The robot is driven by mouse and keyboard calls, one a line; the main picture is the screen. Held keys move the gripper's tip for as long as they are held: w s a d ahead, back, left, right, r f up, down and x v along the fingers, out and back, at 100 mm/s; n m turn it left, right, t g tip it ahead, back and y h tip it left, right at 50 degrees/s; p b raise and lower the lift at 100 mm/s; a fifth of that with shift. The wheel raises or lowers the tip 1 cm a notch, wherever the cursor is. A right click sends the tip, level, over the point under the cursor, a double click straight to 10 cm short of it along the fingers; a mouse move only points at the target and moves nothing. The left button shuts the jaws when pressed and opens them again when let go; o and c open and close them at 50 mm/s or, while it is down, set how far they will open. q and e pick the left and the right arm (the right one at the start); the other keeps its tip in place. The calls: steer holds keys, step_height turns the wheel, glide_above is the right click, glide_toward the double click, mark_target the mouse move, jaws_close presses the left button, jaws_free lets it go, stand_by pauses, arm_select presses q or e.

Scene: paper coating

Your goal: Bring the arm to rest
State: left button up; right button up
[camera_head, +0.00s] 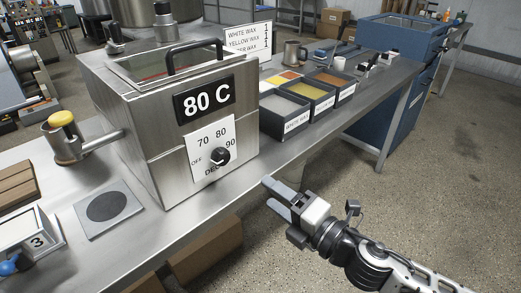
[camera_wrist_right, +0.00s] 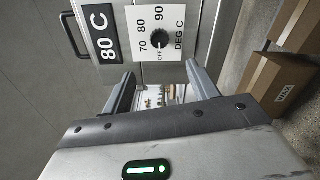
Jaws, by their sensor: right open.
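My right gripper (camera_head: 275,198) is open and empty, just off the front edge of the steel bench, right of and in front of the steel wax heater (camera_head: 120,90). Its two open fingers also show in the right wrist view (camera_wrist_right: 160,85), with the heater's dial panel beyond them. The black dial knob (camera_head: 220,156) sits on a white panel marked OFF, 70, 80 and 90, below an "80 C" sign (camera_head: 204,100). In the wrist view the knob (camera_wrist_right: 161,39) stands apart from the fingers. My left gripper is not in view.
Three wax trays (camera_head: 285,112) stand right of the heater on the bench. A dark round plate (camera_head: 107,206) lies on the bench. Cardboard boxes (camera_head: 205,250) stand under it. The floor (camera_head: 400,200) at right is open.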

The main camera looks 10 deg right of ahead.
steer(key=s+d+f+m+g+h, duration=0.2)
steer(key=s+f+m+h, duration=0.1)
steer(key=s+f+m, duration=0.4)
steer(key=s+d+f+m+g+h, duration=0.2)
steer(key=s+f+m, duration=0.5)
steer(key=f+m, duration=0.5)
steer(key=d+m+h, duration=0.1)
steer(key=m+h, duration=0.1)
steer(key=m, duration=0.3)
steer(key=shift+d+f+m+h, duration=0.2)
steer(key=shift+f+m+h, duration=0.1)
steer(key=shift+f+m, duration=0.1)
